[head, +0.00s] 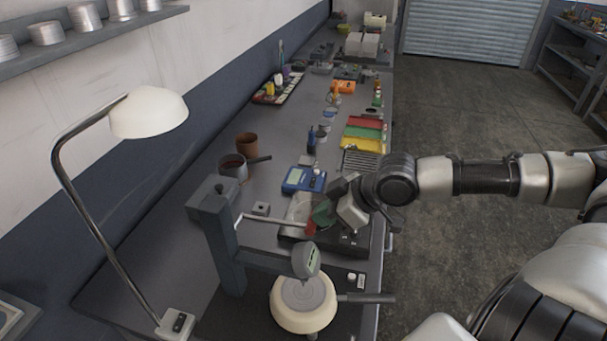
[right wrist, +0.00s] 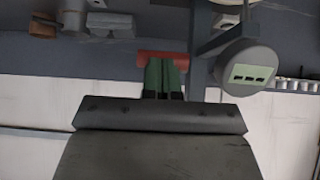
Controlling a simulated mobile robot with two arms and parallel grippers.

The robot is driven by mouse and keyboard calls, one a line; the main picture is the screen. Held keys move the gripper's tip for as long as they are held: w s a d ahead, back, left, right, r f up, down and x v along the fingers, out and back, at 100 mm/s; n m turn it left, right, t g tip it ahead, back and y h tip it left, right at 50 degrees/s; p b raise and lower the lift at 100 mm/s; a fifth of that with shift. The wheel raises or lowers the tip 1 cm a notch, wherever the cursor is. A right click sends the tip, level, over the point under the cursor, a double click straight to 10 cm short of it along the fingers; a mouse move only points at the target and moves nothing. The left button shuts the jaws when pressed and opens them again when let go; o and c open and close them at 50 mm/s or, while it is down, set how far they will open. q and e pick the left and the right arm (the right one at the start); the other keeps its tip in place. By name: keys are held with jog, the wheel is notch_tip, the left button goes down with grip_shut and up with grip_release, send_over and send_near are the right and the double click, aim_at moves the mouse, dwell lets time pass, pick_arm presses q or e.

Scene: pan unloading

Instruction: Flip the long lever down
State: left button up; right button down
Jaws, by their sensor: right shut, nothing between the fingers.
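The long lever (head: 275,220) is a thin light rod that sticks out to the right from the grey column of a bench stand (head: 222,235) in the head view. It ends in a red grip (head: 311,228), which also shows in the right wrist view (right wrist: 162,56). My right gripper (head: 322,214) is shut and empty, its green fingers right beside the red grip. In the right wrist view the fingertips (right wrist: 164,65) overlap the red grip; I cannot tell whether they touch it. My left gripper is not in view.
The stand's arm carries a round gauge (head: 306,260) above a cream pan (head: 304,304) with a dark handle. A blue meter (head: 303,180) and brown cups (head: 246,143) stand behind. A desk lamp (head: 148,112) is at the left. The floor right of the bench is clear.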

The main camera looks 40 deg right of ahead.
notch_tip(320, 180, down, 7)
jog(key=t+y+b, duration=0.1)
jog(key=shift+f, duration=0.15)
dwell(0.7)
jog(key=shift+s+f, duration=0.15)
dwell(0.3)
